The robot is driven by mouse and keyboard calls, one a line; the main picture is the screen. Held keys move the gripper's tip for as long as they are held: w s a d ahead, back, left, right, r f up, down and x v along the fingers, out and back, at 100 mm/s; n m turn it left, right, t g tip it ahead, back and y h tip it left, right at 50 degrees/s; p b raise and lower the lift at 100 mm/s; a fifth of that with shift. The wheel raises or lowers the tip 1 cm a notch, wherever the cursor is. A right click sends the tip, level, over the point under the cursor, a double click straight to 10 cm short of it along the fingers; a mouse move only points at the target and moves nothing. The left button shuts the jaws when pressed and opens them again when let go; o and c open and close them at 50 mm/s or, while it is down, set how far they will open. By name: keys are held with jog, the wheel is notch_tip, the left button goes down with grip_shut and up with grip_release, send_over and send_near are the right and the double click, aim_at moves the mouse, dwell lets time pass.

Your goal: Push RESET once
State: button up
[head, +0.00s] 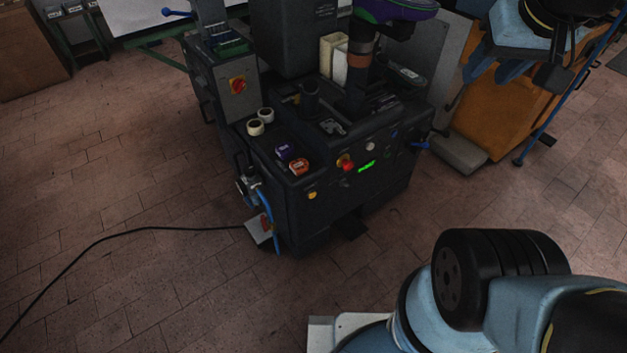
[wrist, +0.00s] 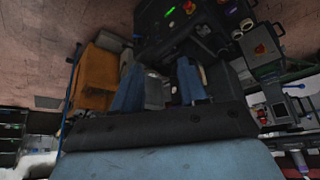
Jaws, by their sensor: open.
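The dark heel press (head: 300,215) stands in the middle of the head view. Its front panel has a red button (head: 347,166), a green lit display (head: 367,167), a pale button (head: 370,146), a blue button (head: 394,134) and a yellow button (head: 312,195). Their labels are too small to read, so I cannot tell which is RESET. My gripper (head: 495,75) is at the upper right, apart from the panel. In the wrist view its blue fingers (wrist: 158,68) are spread with nothing held, and the panel's green display (wrist: 171,10) shows at the top.
Two pale rolls (head: 255,127), a purple box (head: 283,152) and an orange box (head: 299,167) sit on the press's left ledge. A red rotary switch (head: 238,85) is above them. An orange-brown cabinet (head: 510,120) stands right. A black cable (head: 120,232) crosses the floor.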

grip_shut()
dwell(1.5)
